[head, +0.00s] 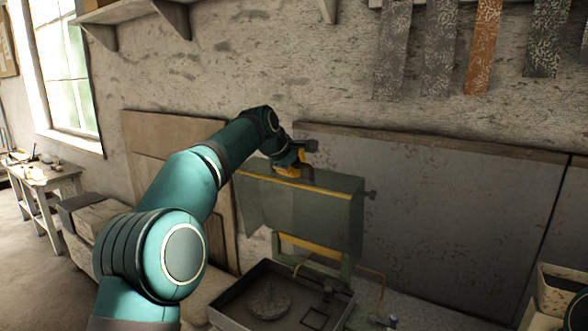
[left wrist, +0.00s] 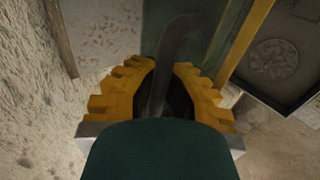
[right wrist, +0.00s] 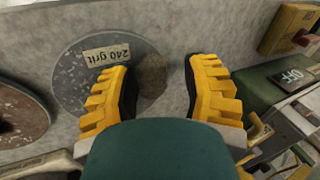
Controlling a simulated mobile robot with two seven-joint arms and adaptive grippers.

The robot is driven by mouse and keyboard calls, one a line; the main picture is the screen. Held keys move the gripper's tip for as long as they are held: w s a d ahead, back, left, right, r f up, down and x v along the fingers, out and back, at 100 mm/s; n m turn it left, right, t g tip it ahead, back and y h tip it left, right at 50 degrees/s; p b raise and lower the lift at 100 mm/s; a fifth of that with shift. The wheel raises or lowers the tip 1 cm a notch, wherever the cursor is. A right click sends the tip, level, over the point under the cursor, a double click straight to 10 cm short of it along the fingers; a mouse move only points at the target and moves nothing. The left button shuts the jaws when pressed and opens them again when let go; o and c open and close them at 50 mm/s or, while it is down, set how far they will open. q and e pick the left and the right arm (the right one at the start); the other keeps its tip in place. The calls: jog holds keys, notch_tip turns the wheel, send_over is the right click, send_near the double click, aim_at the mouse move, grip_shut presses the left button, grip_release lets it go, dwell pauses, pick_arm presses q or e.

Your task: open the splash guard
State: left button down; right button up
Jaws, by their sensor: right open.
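The splash guard (head: 305,210), a greenish see-through panel with a yellow strip along its top, stands raised behind the grey tray (head: 228,318). A round disc (head: 270,302) lies uncovered in the tray and shows in the left wrist view (left wrist: 273,60). My left gripper (head: 292,168) is at the guard's top edge. In the left wrist view, its fingers (left wrist: 166,68) are closed in on a dark curved handle (left wrist: 182,32); contact on both sides is partly hidden. My right gripper (right wrist: 155,68) is open and empty, over a grey "240 grit" disc (right wrist: 75,75).
A large grey board (head: 450,210) leans on the wall behind the guard. The right wrist view shows a green box marked OFF (right wrist: 290,78), a yellow-and-red switch box (right wrist: 290,28) and a brown disc (right wrist: 18,115). A speckled bin (head: 556,295) stands at the right.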

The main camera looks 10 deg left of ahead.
pick_arm(q)
jog(key=shift+a+r, duration=0.1)
jog(key=shift+r, duration=0.45)
jog(key=c, duration=1.3)
grip_release()
jog(key=o, duration=0.3)
jog(key=shift+s, duration=0.2)
pick_arm(e)
jog(key=shift+s+r, duration=0.15)
pick_arm(q)
jog(key=shift+s, duration=0.1)
pick_arm(e)
jog(key=shift+s, duration=0.1)
pick_arm(q)
jog(key=shift+w+f, duration=0.2)
jog(key=v, duration=1.2)
jog(key=shift+s, duration=0.15)
